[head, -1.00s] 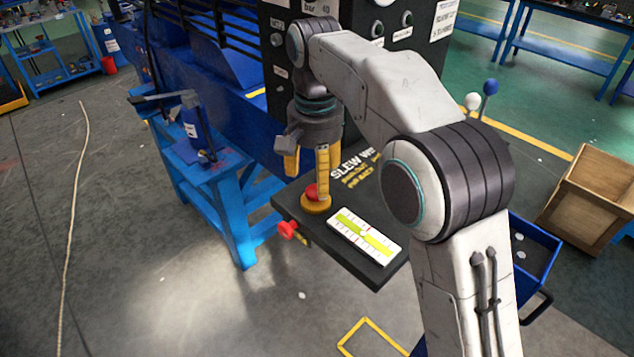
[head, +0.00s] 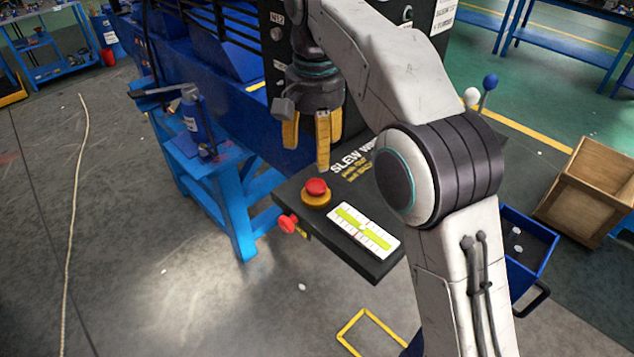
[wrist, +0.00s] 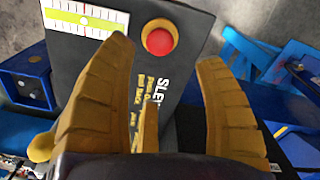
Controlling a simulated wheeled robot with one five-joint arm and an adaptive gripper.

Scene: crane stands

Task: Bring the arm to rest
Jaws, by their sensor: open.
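My gripper (head: 307,142) has yellow fingers and is open and empty. It hangs above the back left part of a dark control panel. On the panel, a red mushroom button (head: 316,188) on a yellow base stands below the fingers, apart from them. In the wrist view the red button (wrist: 159,41) shows between the spread fingers (wrist: 165,75). A white and green scale plate (head: 363,232) lies on the panel to the right of the button. Printed lettering on the panel is partly hidden by my arm.
A red knob (head: 288,223) sticks out of the panel's left front side. A wooden crate (head: 588,190) and a blue bin (head: 525,245) are at the right.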

